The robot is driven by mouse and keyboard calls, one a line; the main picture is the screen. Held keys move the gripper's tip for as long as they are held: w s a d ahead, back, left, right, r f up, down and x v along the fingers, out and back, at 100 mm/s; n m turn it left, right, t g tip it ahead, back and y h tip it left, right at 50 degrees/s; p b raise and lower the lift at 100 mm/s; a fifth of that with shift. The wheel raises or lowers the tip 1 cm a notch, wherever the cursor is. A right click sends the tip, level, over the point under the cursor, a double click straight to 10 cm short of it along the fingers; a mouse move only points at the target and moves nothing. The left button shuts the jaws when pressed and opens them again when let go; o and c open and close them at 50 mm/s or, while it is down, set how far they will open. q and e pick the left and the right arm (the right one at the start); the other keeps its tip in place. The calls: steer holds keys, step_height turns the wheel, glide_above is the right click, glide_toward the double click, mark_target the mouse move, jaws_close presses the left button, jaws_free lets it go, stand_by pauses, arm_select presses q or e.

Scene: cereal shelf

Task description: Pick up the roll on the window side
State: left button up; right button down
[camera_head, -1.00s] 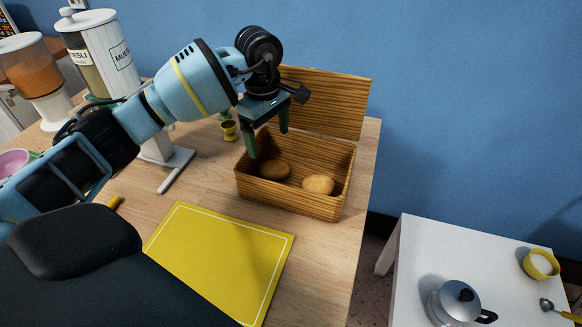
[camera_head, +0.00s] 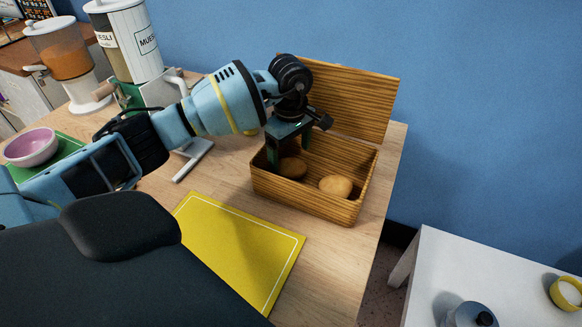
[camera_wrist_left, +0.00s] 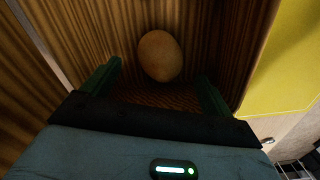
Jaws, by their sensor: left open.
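Two light brown rolls lie in an open wooden box with its lid raised (camera_head: 350,95). The left roll (camera_head: 292,168) is partly in shadow; the right roll (camera_head: 336,187) is near the right end of the box (camera_head: 300,198). My left gripper (camera_head: 290,150) is open, pointing down into the left part of the box, above the left roll. In the left wrist view one roll (camera_wrist_left: 160,55) shows between and just beyond the open green fingers (camera_wrist_left: 158,75), with nothing held. Contact is not visible. My right gripper is not in view.
A yellow board (camera_head: 240,245) lies in front of the box. Cereal dispensers (camera_head: 125,45) and a pink bowl (camera_head: 32,147) stand to the left. A white table (camera_head: 480,265) with a kettle (camera_head: 470,314) and a yellow cup (camera_head: 566,293) is at the right.

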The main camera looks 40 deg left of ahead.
mark_target(291, 162)
arm_select(q)
steer(key=shift+d+f, duration=0.1)
steer(key=shift+f, duration=2.3)
steer(key=c, duration=1)
